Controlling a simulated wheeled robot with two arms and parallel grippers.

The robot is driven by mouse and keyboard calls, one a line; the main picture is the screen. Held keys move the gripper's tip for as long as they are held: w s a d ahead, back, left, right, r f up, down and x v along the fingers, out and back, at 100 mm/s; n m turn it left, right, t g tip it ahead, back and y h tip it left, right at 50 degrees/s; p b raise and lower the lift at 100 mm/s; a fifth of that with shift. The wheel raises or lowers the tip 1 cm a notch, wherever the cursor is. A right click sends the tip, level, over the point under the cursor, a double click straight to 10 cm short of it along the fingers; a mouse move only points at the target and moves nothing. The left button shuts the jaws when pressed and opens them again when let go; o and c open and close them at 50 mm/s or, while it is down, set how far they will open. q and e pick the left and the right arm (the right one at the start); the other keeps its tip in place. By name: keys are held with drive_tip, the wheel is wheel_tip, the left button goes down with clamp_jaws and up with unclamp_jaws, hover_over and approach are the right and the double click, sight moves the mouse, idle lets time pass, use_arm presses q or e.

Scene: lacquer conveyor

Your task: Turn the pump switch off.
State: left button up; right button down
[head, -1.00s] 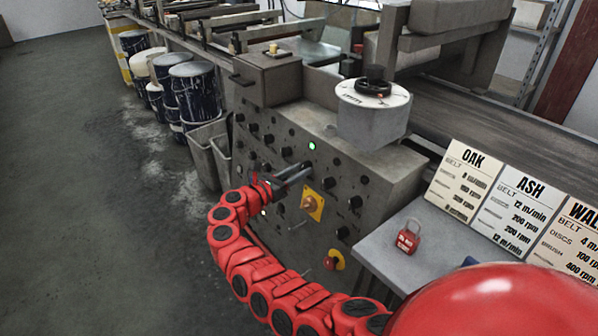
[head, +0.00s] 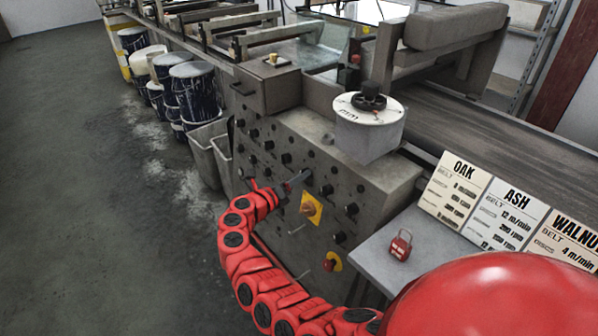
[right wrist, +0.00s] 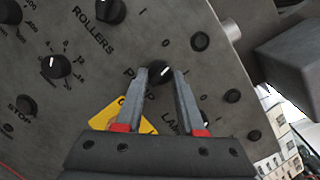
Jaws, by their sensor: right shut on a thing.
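The pump switch (right wrist: 160,72) is a round black knob on the grey control panel (head: 290,133). In the right wrist view it sits between the fingertips, with the "PUMP" label partly hidden behind a finger. My right gripper (right wrist: 162,74) is shut on this knob, one finger on each side. In the head view my right gripper (head: 298,180) reaches the panel from the left, and its fingers hide most of the knob. The exact direction of the knob's pointer is hard to read. The panel's indicator lamp (head: 328,138) looks unlit. My left gripper is not in view.
A yellow plate with a switch (head: 311,208) lies just below the gripper, and a red stop button (head: 330,263) lower down. The rollers knob (right wrist: 110,11) and other knobs are close by.

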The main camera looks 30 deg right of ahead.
drive_tip(key=n+p, duration=0.3)
drive_tip(key=n, duration=0.1)
drive_tip(key=shift+r+y+p, duration=0.1)
drive_tip(key=shift+y+p, duration=0.2)
drive_tip(key=shift+y, duration=0.1)
drive_tip(key=shift+s, duration=0.1)
drive_tip(key=c, duration=0.5)
unclamp_jaws()
drive_tip(key=b+v, duration=0.1)
drive_tip(key=v, duration=1.6)
drive_tip(key=shift+a+r, duration=0.1)
drive_tip(key=shift+a, duration=0.05)
